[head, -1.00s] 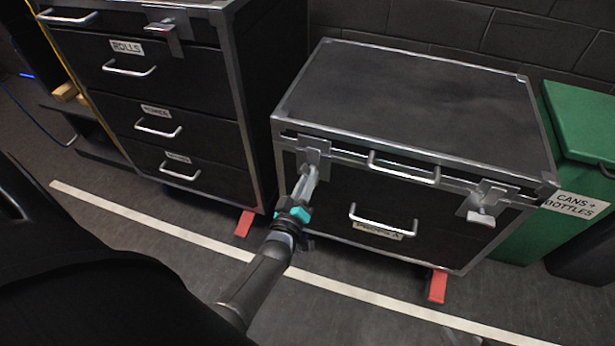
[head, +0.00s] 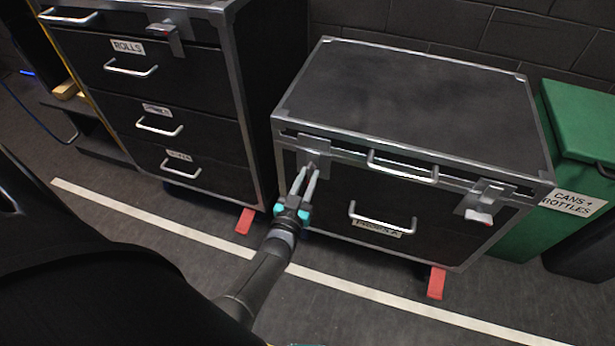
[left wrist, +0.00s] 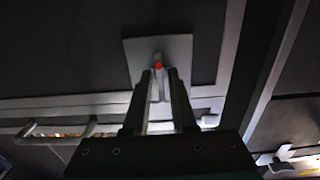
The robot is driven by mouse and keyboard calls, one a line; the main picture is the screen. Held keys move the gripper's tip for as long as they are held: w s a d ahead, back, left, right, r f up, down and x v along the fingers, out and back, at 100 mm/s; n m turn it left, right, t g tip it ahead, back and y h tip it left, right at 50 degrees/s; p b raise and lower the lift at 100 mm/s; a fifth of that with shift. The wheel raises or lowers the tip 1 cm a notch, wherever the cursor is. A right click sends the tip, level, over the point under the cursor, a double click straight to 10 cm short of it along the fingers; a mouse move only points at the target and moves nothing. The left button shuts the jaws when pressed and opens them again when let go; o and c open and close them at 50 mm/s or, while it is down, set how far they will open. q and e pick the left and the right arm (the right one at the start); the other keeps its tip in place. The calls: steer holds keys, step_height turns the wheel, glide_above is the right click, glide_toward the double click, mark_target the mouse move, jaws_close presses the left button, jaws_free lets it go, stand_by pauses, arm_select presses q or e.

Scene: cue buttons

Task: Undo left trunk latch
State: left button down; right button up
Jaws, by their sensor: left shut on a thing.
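The trunk (head: 420,95) is a black case with metal edges, right of centre in the head view, its lid down. Its left latch (head: 318,150) is a grey plate at the front left; the gripper partly hides it. My left gripper (head: 311,172) is at this latch, shut on its small lever. In the left wrist view, the latch plate (left wrist: 177,50) fills the upper middle, and the fingers (left wrist: 158,78) lie on both sides of the lever, near a red dot. The right trunk latch (head: 483,200) has its lever sticking out. My right gripper is out of view.
A drawer cabinet (head: 205,95) with several drawers stands to the left of the trunk. A green bin (head: 585,130) stands close on the right. The floor in front is clear, with a white line (head: 375,296).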

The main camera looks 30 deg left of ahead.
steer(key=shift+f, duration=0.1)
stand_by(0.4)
arm_select(q)
steer(key=c, duration=1)
jaws_free()
steer(key=shift+o, duration=0.2)
steer(key=shift+s, duration=0.1)
steer(key=shift+s+d, duration=0.1)
steer(key=shift+s, duration=0.15)
steer(key=p+v, duration=0.2)
steer(key=v, duration=0.2)
steer(key=shift+s, duration=0.35)
steer(key=p, duration=0.2)
glide_toward(308, 177)
steer(key=v, duration=0.5)
steer(key=shift+s, duration=0.4)
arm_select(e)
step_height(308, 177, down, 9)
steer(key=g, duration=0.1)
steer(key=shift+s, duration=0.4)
